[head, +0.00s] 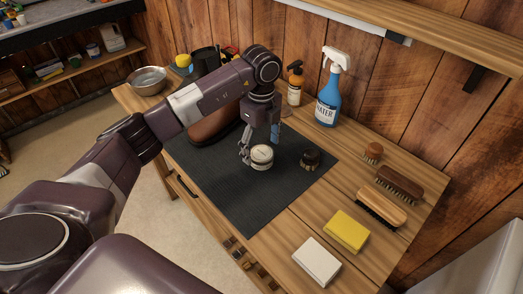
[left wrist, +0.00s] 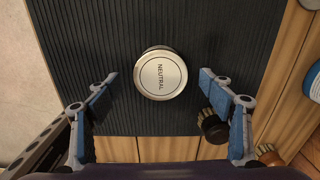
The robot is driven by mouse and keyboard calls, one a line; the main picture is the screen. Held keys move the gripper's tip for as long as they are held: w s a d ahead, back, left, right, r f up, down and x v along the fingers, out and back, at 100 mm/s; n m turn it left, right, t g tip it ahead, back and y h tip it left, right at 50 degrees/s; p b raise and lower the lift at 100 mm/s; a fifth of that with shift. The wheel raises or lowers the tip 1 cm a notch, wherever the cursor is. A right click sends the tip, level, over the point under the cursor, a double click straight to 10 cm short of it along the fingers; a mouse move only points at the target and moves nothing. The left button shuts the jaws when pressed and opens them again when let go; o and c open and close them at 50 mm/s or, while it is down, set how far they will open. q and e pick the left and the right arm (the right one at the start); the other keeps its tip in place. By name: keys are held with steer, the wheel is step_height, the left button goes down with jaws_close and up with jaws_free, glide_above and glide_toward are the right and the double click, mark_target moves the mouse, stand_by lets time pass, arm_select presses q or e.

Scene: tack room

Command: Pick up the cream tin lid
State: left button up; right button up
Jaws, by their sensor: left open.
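The cream tin lid (head: 262,153) is a round pale disc on top of a small tin standing on the dark ribbed mat (head: 250,205). In the left wrist view the lid (left wrist: 160,74) faces the camera and reads "NEUTRAL"; the tin below is mostly hidden. My left gripper (head: 259,146) points down at the tin, open and empty. In the left wrist view its fingertips (left wrist: 158,77) appear on either side of the lid, with clear gaps. Whether they are down at lid height is hard to tell. My right gripper is not in view.
A small dark round brush (head: 311,159) stands right of the tin, near one finger in the left wrist view (left wrist: 213,126). A brown leather item (head: 213,125) lies behind my arm. A blue spray bottle (head: 328,100), brushes (head: 381,207), a yellow sponge (head: 347,231) and a white block (head: 316,262) surround the mat.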

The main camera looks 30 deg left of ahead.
arm_select(q)
steer(key=shift+f, duration=0.25)
steer(key=c, duration=0.9)
steer(key=shift+r, duration=0.2)
